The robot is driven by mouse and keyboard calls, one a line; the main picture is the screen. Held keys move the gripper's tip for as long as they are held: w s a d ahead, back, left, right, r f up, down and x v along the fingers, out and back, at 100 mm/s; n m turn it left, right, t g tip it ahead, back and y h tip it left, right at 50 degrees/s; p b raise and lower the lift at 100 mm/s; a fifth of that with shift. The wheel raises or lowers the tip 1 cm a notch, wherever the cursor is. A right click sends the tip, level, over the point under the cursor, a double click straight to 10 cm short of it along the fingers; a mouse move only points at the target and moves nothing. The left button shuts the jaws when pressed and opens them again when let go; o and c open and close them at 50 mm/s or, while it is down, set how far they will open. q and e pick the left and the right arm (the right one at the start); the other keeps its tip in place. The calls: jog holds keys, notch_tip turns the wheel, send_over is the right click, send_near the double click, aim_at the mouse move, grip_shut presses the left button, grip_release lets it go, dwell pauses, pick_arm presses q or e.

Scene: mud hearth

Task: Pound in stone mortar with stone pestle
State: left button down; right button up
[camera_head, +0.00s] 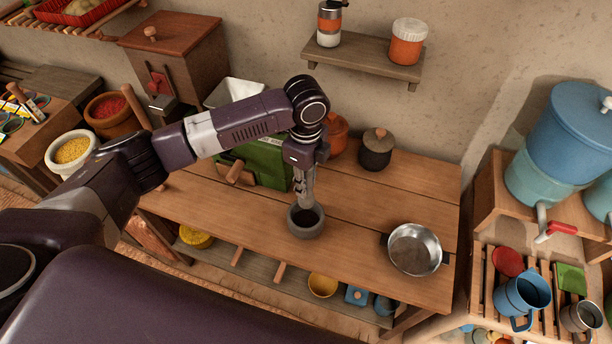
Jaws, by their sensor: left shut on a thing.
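The stone mortar (306,231) is a small dark grey bowl, upright on the wooden table (350,228). My left gripper (305,198) points straight down over the mortar's mouth. It is shut on the stone pestle, which is mostly hidden by the fingers and the mortar's rim. I cannot tell whether the pestle touches the mortar's bottom. My right gripper is not in view.
A metal pan (414,249) lies right of the mortar. Behind stand a green box-shaped device (262,163), a dark lidded pot (376,150) and an orange pot (337,133). A rack with mugs (522,295) stands at right. The table between mortar and pan is clear.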

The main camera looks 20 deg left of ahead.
pick_arm(q)
jog(key=shift+w+f+m, duration=0.1)
jog(key=shift+f+m, duration=0.2)
jog(key=shift+m, duration=0.1)
jog(key=shift+a+f+b, duration=0.1)
jog(key=shift+f+b, duration=0.15)
jog(key=shift+b, duration=0.05)
notch_tip(320, 180, down, 4)
jog(key=b, duration=0.4)
jog(key=shift+f, duration=0.1)
jog(key=shift+f+b, duration=0.3)
jog(key=shift+b, duration=0.3)
notch_tip(320, 180, down, 6)
jog(key=b, duration=0.2)
jog(key=shift+r+b, duration=0.1)
jog(key=shift+b, duration=0.2)
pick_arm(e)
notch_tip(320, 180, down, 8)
pick_arm(q)
notch_tip(320, 180, up, 6)
jog(key=p, duration=0.6)
jog(key=shift+f, duration=0.3)
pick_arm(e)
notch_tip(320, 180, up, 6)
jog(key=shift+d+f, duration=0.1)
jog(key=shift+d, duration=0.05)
